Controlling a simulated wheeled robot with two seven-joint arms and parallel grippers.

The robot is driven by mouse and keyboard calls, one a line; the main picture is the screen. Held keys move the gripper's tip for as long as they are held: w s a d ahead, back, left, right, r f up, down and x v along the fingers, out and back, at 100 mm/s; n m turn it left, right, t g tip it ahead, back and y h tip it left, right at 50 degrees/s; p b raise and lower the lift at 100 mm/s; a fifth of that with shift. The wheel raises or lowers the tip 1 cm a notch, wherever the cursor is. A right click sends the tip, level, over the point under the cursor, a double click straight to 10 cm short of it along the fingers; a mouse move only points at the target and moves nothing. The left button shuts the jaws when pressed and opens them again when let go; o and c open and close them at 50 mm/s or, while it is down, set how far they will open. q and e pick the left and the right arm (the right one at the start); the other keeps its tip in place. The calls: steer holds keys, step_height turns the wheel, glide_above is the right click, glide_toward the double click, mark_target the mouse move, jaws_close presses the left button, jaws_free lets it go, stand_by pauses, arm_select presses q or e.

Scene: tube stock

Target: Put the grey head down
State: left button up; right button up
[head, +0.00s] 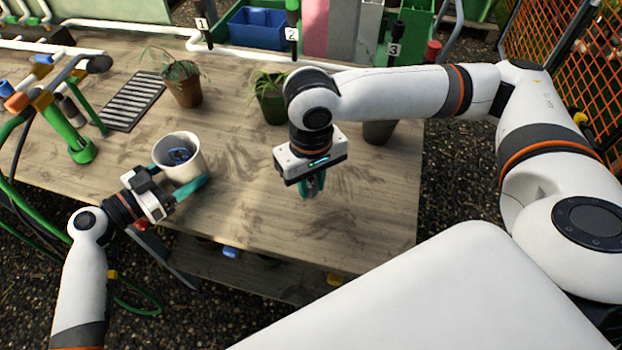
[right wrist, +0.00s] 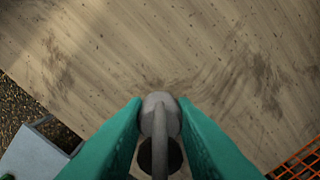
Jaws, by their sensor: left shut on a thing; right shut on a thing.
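My right gripper (head: 314,190) is over the front middle of the wooden bench (head: 240,225). In the right wrist view its teal fingers (right wrist: 160,125) are shut on the grey head (right wrist: 159,102), a rounded grey piece with a dark round part below. The bench top lies beneath it; the gap is hard to judge. In the head view the fingers mostly hide the head. My left gripper (head: 193,187) has its teal fingers at the lower wall of a white pot (head: 192,142) and is shut on it.
Potted plants (head: 186,88) (head: 270,105) and a black slotted tray (head: 132,100) stand farther back. Another pot (head: 378,132) is partly behind my right arm. Pipes with green posts (head: 75,140) are at left. Numbered posts and a blue bin (head: 257,28) line the back. The bench's front middle is clear.

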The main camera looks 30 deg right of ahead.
steer(key=w+a+r, duration=0.3)
steer(key=w+a, duration=0.1)
steer(key=w, duration=0.2)
steer(key=w+a+r, duration=0.4)
steer(key=w, duration=0.3)
glide_toward(184, 164)
steer(key=w+r, duration=0.4)
steer(key=shift+w+a+f, duration=0.1)
steer(key=shift+f, duration=1.95)
steer(key=shift+w+a+f, duration=0.1)
steer(key=shift+f, duration=1.9)
steer(key=o, duration=1)
steer(key=shift+r, duration=0.1)
